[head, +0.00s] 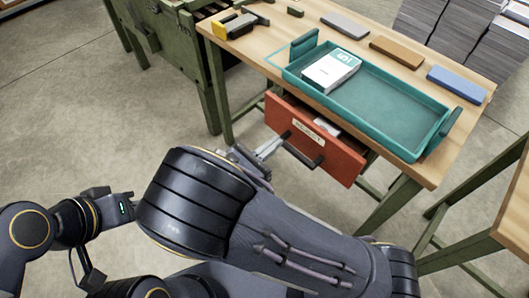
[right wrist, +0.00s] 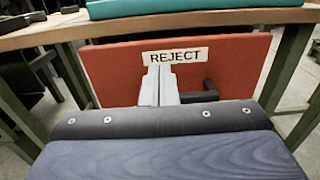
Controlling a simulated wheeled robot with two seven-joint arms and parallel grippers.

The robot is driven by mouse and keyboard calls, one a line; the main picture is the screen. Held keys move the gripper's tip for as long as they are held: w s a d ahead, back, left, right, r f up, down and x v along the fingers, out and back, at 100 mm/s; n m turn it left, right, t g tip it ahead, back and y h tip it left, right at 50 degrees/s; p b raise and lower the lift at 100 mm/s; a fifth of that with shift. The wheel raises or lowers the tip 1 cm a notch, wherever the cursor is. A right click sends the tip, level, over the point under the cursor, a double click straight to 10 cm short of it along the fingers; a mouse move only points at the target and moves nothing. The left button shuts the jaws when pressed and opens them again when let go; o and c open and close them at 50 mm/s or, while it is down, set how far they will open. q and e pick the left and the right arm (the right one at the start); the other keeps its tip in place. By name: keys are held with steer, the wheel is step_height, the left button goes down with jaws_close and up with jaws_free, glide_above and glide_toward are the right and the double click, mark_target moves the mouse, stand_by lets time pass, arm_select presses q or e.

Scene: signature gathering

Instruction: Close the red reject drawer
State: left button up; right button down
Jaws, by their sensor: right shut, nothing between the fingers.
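The red reject drawer (head: 340,158) sits under the front edge of the wooden table and stands partly open, with something white (head: 327,129) inside. Its front carries a "REJECT" label and a dark bar handle (head: 304,156). In the right wrist view the red front (right wrist: 235,65) fills the middle, with part of the handle (right wrist: 207,92) right of the fingers. My right gripper (head: 270,147) is shut and empty, its silver fingers (right wrist: 160,82) pointing at the drawer front by the label. I cannot tell whether they touch it. My left arm shows at lower left; its fingers are not visible.
A teal tray (head: 438,138) with a white box (head: 331,70) stands on the table above the drawer. Grey, brown and blue blocks lie along the table's far side. A green table leg (head: 217,100) stands left of the drawer. Another wooden table (head: 515,210) is at right.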

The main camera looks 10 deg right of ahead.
mark_target(302, 121)
steer(key=b+x, duration=0.1)
steer(key=x, duration=0.7)
steer(key=shift+d, duration=0.1)
steer(key=shift+w, duration=0.1)
